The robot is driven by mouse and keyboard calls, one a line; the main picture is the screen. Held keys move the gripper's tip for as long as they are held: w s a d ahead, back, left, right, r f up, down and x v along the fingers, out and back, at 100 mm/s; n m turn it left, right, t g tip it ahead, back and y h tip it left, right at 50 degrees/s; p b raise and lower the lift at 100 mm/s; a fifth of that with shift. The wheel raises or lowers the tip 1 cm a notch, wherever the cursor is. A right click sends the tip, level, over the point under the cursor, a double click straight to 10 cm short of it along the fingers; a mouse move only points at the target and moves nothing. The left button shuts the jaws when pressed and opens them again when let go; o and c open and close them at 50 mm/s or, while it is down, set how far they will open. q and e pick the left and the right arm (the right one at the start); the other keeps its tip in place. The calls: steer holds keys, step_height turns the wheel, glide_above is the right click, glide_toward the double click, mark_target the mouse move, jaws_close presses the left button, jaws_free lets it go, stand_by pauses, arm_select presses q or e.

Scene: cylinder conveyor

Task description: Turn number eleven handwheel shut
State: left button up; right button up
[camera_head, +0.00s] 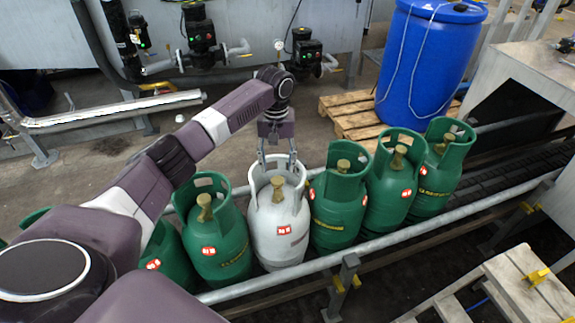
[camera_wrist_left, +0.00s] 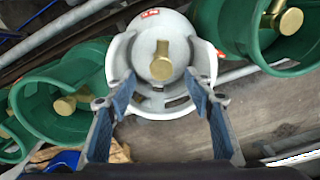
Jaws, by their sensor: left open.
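A white gas cylinder (camera_head: 280,222) stands upright in a row of green cylinders on the conveyor. Its red and white label is too small to read. Its brass valve with a rounded handwheel (camera_head: 278,187) sits inside the white collar. In the left wrist view the brass handwheel (camera_wrist_left: 161,67) lies just beyond the fingers, near the middle of the collar (camera_wrist_left: 122,62). My left gripper (camera_head: 277,170) points down over the collar. In the left wrist view its blue-padded fingers (camera_wrist_left: 160,98) are apart, with nothing between the pads. My right gripper is not in view.
Metal guide rails (camera_head: 370,247) run along the conveyor. A blue drum (camera_head: 425,65) stands on a wooden pallet (camera_head: 350,116) behind. Open floor lies behind the row.

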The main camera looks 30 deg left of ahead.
mark_target(277, 181)
arm_select(q)
steer(key=shift+w+a, duration=0.35)
steer(key=shift+w, duration=0.2)
steer(key=shift+w+f, duration=0.1)
steer(key=shift+f, duration=0.2)
steer(key=f, duration=0.5)
steer(key=shift+s+f+p, duration=0.35)
steer(key=shift+s, duration=0.05)
steer(key=shift+w+f, duration=0.1)
steer(key=shift+f, duration=0.2)
steer(key=c, duration=1.2)
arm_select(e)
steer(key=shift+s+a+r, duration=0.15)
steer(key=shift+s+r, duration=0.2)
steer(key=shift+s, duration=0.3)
